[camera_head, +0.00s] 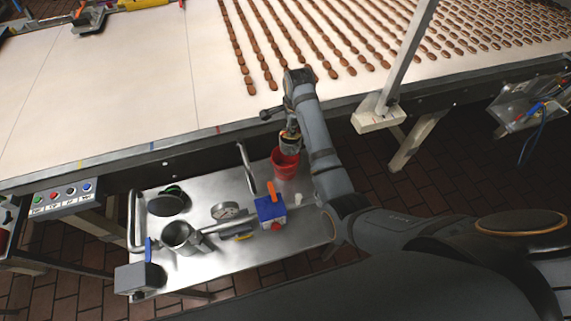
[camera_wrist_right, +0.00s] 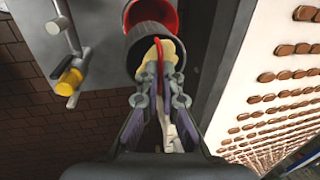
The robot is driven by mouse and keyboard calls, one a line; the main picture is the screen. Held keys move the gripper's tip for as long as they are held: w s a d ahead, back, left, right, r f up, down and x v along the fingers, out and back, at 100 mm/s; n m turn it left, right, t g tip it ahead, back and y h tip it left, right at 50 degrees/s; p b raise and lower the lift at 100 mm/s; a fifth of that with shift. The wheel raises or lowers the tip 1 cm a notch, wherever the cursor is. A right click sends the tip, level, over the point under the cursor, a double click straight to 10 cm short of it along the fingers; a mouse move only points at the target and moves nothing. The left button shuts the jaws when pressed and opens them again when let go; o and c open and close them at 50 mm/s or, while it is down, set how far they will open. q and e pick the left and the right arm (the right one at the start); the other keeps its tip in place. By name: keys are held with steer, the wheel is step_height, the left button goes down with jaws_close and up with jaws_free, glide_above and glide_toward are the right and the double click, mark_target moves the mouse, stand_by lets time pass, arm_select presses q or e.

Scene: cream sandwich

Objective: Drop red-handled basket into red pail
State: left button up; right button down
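The red pail (camera_head: 285,164) stands on the steel cart near the long table's front edge. It also shows at the top of the right wrist view (camera_wrist_right: 167,12). A dark grey round basket (camera_wrist_right: 135,47) is at the pail's mouth, with something cream-coloured at its opening. Its thin red handle (camera_wrist_right: 158,52) runs back between my fingers. My right gripper (camera_wrist_right: 160,92) appears shut on this handle; its fingers partly hide it. In the head view my right gripper (camera_head: 290,138) is directly above the pail. I cannot tell whether basket and pail touch. My left gripper is out of view.
The steel cart (camera_head: 190,262) also bears a metal cup (camera_head: 179,237), a gauge (camera_head: 225,211) and a blue box with an orange lever (camera_head: 270,209). The long table's edge (camera_head: 225,131) passes close behind the pail. Rows of brown pieces lie on its belt.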

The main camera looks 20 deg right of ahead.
steer(key=x, duration=0.3)
steer(key=shift+w+d, duration=0.2)
steer(key=shift+w+f, duration=0.2)
steer(key=shift+f, duration=0.45)
steer(key=shift+s+r, duration=0.1)
steer(key=shift+s, duration=0.1)
steer(key=c, duration=1.6)
jaws_free()
steer(key=shift+c, duration=0.2)
steer(key=shift+o, duration=1)
steer(key=shift+r, duration=0.2)
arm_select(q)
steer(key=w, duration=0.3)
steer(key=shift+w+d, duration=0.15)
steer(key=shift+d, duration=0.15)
arm_select(e)
steer(key=v, duration=1.1)
steer(key=shift+r, duration=0.3)
